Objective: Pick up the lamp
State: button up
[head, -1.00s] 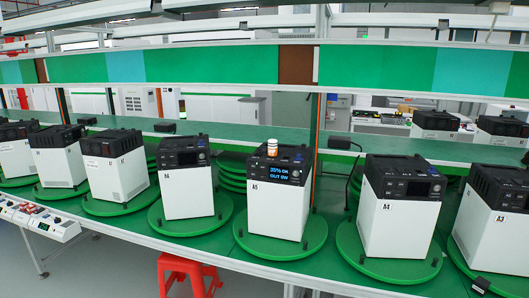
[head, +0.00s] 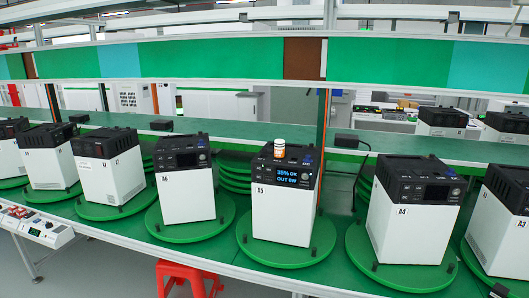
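I see nothing that I can clearly tell is a lamp. A small orange and white bottle-like item (head: 279,148) stands upright on top of the white and black unit marked A5 (head: 280,215), whose screen is lit blue. That unit sits on a round green turntable (head: 258,256) near the middle of the head view. My gripper does not show.
Unit A6 (head: 187,195) stands to the left and unit A4 (head: 408,220) to the right, each on a green turntable. More units line the green bench. A white power strip (head: 42,229) is at the left edge. A red stool (head: 187,276) stands in front.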

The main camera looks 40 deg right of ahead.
aim_at(279, 143)
jog(key=u, duration=0.25)
jog(key=i, duration=1.15)
jog(key=z, duration=0.3)
